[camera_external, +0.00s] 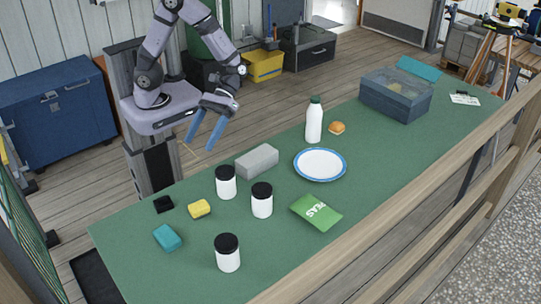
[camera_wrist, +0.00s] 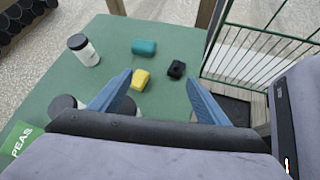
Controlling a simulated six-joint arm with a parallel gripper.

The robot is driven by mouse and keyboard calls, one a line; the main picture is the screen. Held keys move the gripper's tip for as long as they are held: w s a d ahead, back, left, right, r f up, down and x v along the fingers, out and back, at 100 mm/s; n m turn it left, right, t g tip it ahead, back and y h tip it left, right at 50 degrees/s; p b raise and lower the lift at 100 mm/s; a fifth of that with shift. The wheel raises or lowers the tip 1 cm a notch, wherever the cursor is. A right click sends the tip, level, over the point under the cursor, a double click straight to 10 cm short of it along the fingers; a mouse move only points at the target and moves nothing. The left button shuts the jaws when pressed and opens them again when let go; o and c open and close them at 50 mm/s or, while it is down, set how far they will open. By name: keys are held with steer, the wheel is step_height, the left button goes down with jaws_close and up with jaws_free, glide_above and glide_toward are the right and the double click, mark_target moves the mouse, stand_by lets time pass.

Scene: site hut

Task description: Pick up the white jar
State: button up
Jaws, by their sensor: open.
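Three white jars with black lids stand upright on the green table (camera_external: 130,235) in the external view. One jar (camera_external: 226,186) is at the back left, one jar (camera_external: 262,204) is in the middle, and one jar (camera_external: 228,258) is nearest the front. My gripper (camera_external: 202,132) is open and empty, above and behind the jars near the table's back edge. In the wrist view my gripper (camera_wrist: 160,100) has its blue fingers spread wide. The front jar (camera_wrist: 85,52) stands at upper left there. The other two jars are partly hidden behind my gripper's body and finger.
A yellow sponge (camera_external: 199,208), a teal block (camera_external: 167,237), a black block (camera_external: 163,204) and a grey block (camera_external: 257,161) lie near the jars.

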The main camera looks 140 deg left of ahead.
mark_target(227, 166)
steer(key=w+a+n+t, duration=0.4)
steer(key=a+n+t, duration=0.2)
steer(key=a+n, duration=0.15)
steer(key=shift+m+g, duration=0.4)
steer(key=shift+m, duration=0.05)
step_height(227, 166, down, 10)
steer(key=shift+s+d+f, duration=0.1)
steer(key=shift+s+f, duration=0.05)
steer(key=shift+f, duration=0.1)
steer(key=shift+p+x, duration=0.7)
steer(key=shift+x, duration=0.6)
steer(key=shift+p+x, duration=1)
steer(key=shift+x, duration=1.35)
steer(key=c, duration=1.4)
steer(key=shift+o, duration=0.2)
steer(key=shift+r, duration=0.2)
steer(key=shift+r+b, duration=0.85)
steer(key=shift+r, duration=4)
